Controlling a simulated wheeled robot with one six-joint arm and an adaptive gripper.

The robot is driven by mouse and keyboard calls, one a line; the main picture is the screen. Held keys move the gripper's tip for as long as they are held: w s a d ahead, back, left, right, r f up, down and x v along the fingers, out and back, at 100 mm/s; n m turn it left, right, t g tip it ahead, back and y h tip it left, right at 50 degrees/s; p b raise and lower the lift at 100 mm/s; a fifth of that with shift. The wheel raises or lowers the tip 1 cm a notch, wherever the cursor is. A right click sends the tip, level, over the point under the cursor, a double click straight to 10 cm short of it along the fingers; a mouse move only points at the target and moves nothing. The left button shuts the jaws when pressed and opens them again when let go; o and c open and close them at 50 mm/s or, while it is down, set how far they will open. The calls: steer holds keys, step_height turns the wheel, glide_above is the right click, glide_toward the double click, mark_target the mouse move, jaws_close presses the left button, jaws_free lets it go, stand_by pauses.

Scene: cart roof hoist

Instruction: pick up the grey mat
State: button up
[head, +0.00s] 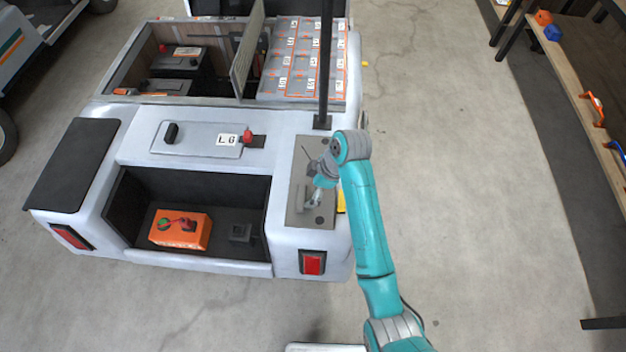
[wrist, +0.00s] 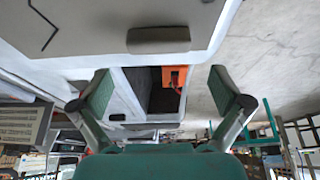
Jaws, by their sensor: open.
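The grey mat (head: 296,218) lies flat on the rear right corner of the white cart. It has dark round spots and a small grey block-like raised piece (head: 301,197) on it. In the wrist view the mat (wrist: 105,22) fills the upper left, with a thin dark bent line and the raised block (wrist: 158,40) near its edge. My gripper (head: 316,198) hangs over the mat in the head view and hides part of it. In the wrist view my gripper (wrist: 160,92) has its two fingers wide apart with nothing between them. I cannot tell whether it touches the mat.
A black post (head: 325,75) rises from the cart just behind the mat. An open rear bay (head: 125,212) to the left holds an orange box (head: 181,229). A labelled grey cover (head: 197,139) lies on the deck. A wooden bench (head: 575,85) stands right, across clear floor.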

mark_target(304, 196)
steer(key=shift+d+x, duration=0.1)
steer(key=shift+x, duration=1.6)
steer(key=shift+d+x, duration=0.15)
steer(key=shift+x, duration=1.55)
steer(key=shift+w+f, duration=0.1)
steer(key=c, duration=1.2)
